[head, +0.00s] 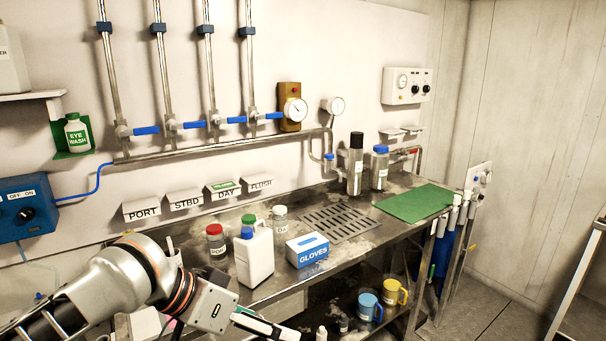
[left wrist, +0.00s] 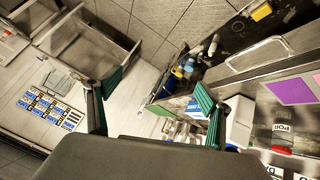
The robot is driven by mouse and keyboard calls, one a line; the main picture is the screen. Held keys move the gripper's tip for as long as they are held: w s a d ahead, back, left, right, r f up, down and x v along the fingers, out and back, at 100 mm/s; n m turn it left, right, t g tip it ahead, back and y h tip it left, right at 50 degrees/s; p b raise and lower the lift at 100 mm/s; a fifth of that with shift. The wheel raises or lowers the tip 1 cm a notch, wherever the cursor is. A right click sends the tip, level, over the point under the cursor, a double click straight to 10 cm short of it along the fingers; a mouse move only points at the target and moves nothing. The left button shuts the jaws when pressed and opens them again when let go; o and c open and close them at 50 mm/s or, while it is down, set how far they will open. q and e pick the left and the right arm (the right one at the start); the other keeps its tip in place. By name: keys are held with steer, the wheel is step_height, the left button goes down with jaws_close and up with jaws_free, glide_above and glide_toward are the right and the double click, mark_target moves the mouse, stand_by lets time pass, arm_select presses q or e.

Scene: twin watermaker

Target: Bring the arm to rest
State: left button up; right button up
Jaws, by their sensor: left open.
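My left arm (head: 125,275) comes in from the lower left of the head view, in front of the steel bench. Its gripper (head: 265,325) is at the bottom edge, partly cut off, below and in front of the white jug. In the left wrist view the two green-padded fingers of the gripper (left wrist: 150,95) stand wide apart with nothing between them but the view of the floor and bench below. My right gripper is not in view.
The steel bench (head: 285,285) holds a white jug with blue cap (head: 254,258), a blue gloves box (head: 308,249), a red-capped jar (head: 216,241) and a green mat (head: 414,203). Blue (head: 369,307) and yellow mugs (head: 394,292) stand on the shelf below.

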arm_select(q)
step_height(320, 180, down, 18)
steer(key=w+a+n+t, duration=0.1)
steer(key=w+n+t, duration=0.15)
steer(key=t, duration=0.35)
steer(key=s+a+f+y, duration=0.2)
steer(key=s+a+f, duration=0.4)
steer(key=s+f, duration=0.2)
steer(key=s+a+f+y, duration=0.3)
steer(key=s+a+f, duration=0.3)
steer(key=s+f, duration=0.2)
steer(key=shift+a+f+t, duration=0.25)
steer(key=shift+f+t, duration=0.05)
steer(key=shift+f, duration=0.65)
